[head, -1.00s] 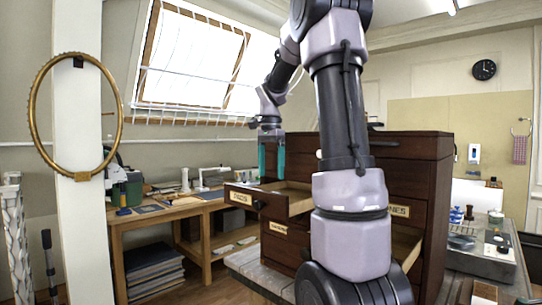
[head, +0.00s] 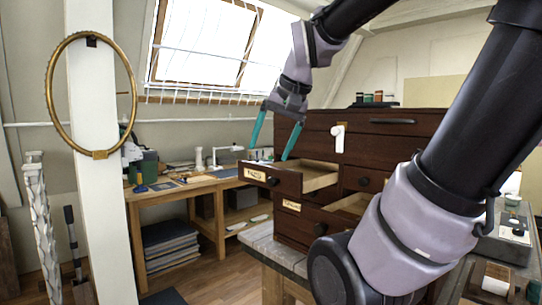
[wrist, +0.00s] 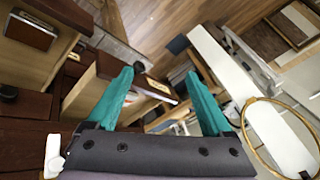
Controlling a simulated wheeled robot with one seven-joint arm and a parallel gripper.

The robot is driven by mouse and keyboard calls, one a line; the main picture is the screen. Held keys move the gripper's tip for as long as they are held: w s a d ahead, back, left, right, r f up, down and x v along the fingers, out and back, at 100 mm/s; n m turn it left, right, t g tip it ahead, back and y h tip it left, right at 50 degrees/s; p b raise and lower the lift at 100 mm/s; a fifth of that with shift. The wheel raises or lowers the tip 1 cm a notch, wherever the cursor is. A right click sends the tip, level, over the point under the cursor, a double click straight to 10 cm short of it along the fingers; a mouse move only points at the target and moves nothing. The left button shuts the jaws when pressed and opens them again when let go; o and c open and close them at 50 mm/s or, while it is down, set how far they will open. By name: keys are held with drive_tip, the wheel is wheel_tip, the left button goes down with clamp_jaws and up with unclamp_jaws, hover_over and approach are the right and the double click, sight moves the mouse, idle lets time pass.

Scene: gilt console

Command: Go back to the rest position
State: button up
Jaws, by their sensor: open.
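My gripper (head: 271,150) is open and empty, its two teal fingers spread wide and pointing down. In the head view it shows just above and behind the pulled-out top-left drawer (head: 268,180) of a dark wooden cabinet (head: 385,148); I cannot tell whether it touches the drawer. In the wrist view, the fingers of my gripper (wrist: 160,73) frame the labelled front of an open drawer (wrist: 150,83), with floor beyond. My arm hides part of the cabinet's right side.
A lower drawer (head: 350,205) also stands partly open. A wooden workbench (head: 165,195) stands behind to the left. A white post (head: 98,200) carries a brass ring (head: 52,105). Small jars (head: 377,96) stand on the cabinet. Wooden floor shows between post and cabinet.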

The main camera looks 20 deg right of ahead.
drive_tip(key=shift+n+t, duration=0.7)
drive_tip(key=s, duration=0.1)
drive_tip(key=s+a+f, duration=0.1)
drive_tip(key=s+f, duration=0.1)
drive_tip(key=shift+a+f, duration=0.15)
drive_tip(key=shift+a, duration=0.15)
